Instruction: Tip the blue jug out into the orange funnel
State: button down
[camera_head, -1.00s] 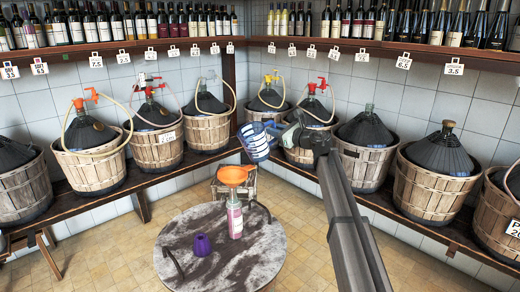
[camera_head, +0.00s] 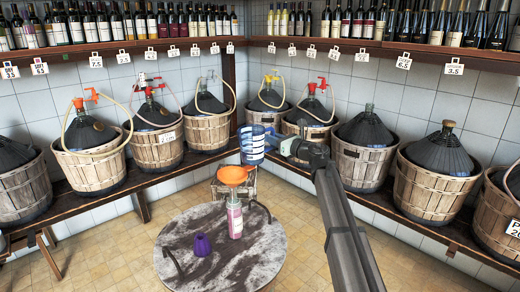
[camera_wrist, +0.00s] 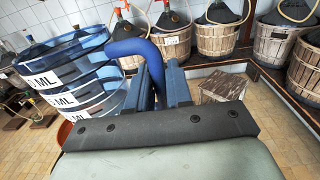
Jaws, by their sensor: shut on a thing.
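The blue jug (camera_head: 252,150) is see-through with white labels, and my gripper (camera_head: 283,144) is shut on its blue handle (camera_wrist: 135,48). The jug is held in the air, roughly upright in the head view, above and a little right of the orange funnel (camera_head: 232,175). In the wrist view the jug (camera_wrist: 70,75) fills the left side. The funnel sits in the mouth of a pink-labelled bottle (camera_head: 235,218) standing on the round table. A small orange part at the jug's lower edge in the wrist view looks like the funnel. The jug's contents are not clear.
The round marble table (camera_head: 250,268) also bears a small purple object (camera_head: 202,245). A wooden crate (camera_wrist: 222,86) stands on the floor behind the table. Basketed demijohns (camera_head: 90,150) line the wall benches. Bottles fill the shelves above.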

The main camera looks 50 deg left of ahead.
jog(key=shift+s+d+r, duration=0.35)
jog(key=shift+d+r, duration=0.1)
jog(key=shift+d, duration=0.2)
jog(key=shift+s+d+r, duration=0.4)
jog(key=shift+d+r, duration=0.05)
jog(key=shift+d, duration=0.2)
jog(key=shift+s+d+r, duration=0.35)
jog(key=shift+d+r, duration=0.1)
jog(key=shift+d, duration=0.2)
